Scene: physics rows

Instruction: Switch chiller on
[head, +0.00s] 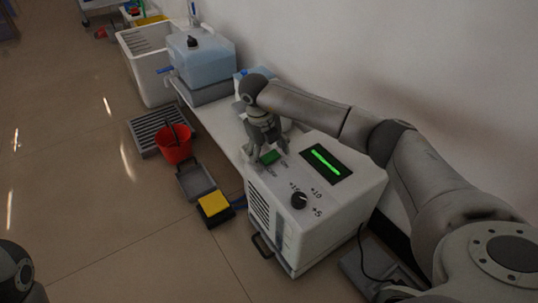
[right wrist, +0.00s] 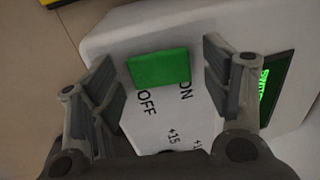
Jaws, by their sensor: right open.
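The chiller (head: 338,213) is a white box at the lower right of the head view. Its top has a lit green display (head: 326,163), a black knob (head: 299,201) and a green switch (head: 270,157). In the right wrist view the green switch (right wrist: 158,70) lies near the printed words OFF and ON; its tilt is unclear. The display (right wrist: 265,85) shows green letters, partly cut off. My right gripper (head: 267,146) is open just above the switch, with one finger on either side of it in the wrist view (right wrist: 160,78). Contact is unclear. My left gripper is not visible.
A blue-grey tank (head: 202,62) and a white basin (head: 146,55) stand farther back along the wall. A red bucket (head: 174,146), a grey tray (head: 196,181) and a yellow-topped block (head: 213,204) are on the floor left of the chiller. The tiled floor at left is open.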

